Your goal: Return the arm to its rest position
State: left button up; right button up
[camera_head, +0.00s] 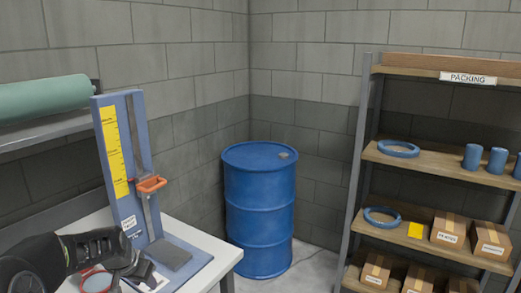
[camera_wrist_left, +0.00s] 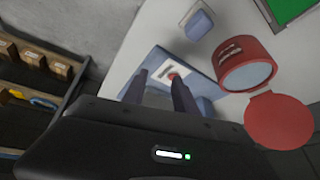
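My left arm (camera_head: 40,262) comes in low at the left over the white table. Its gripper (camera_head: 140,272) is near the front of the blue stand's base, partly cut off by the picture's edge. In the left wrist view the gripper's two fingers (camera_wrist_left: 160,92) are apart with nothing seen held between them. Beyond them lies a blue base with a white card (camera_wrist_left: 172,75). My right gripper is not in view.
A blue stand with a yellow scale (camera_head: 115,150) and orange handle (camera_head: 151,184) rises by the arm. A red container (camera_wrist_left: 246,66) and red disc (camera_wrist_left: 280,121) are beside the fingers. A blue drum (camera_head: 259,215) and packing shelf (camera_head: 440,165) stand to the right.

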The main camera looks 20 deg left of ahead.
pick_arm(q)
jog(key=s+d+f+n+h, duration=0.2)
jog(key=d+f+h, duration=0.1)
jog(key=d+f, duration=1.7)
jog(key=s+d+f+g, duration=0.1)
jog(key=s+d+f, duration=0.2)
jog(key=s+d, duration=0.4)
jog(key=s+d+f+m+g+h, duration=0.1)
jog(key=s+d+f+g, duration=0.1)
jog(key=s+d+f, duration=0.2)
jog(key=s+d+f+g+h, duration=0.1)
jog(key=s+d+f, duration=0.2)
jog(key=s+d, duration=0.8)
jog(key=shift+s+f+g, duration=0.3)
jog(key=shift+s, duration=0.35)
